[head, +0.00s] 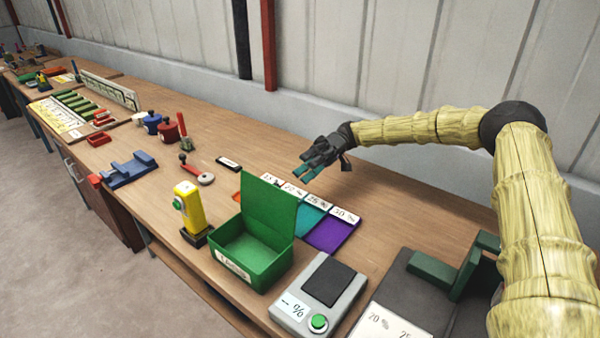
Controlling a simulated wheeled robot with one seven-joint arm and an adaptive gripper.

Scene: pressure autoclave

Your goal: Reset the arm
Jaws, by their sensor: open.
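My arm (535,190), covered in yellow segments with dark joints, reaches in from the right side of the head view and bends left over the long wooden bench. My gripper (307,172) is dark with teal fingertips. It is open and empty, held in the air above the bench, over the back of the labelled coloured mats (334,233). It appears to touch nothing. The green box (262,258) stands in front of it with its lid raised.
A yellow device (189,207) stands left of the box, and a grey device with a green button (319,295) stands right. A dark green fixture (440,272) sits near my arm. Further left are a blue holder (128,169) and red and blue pots (168,131). The wall (380,120) runs behind.

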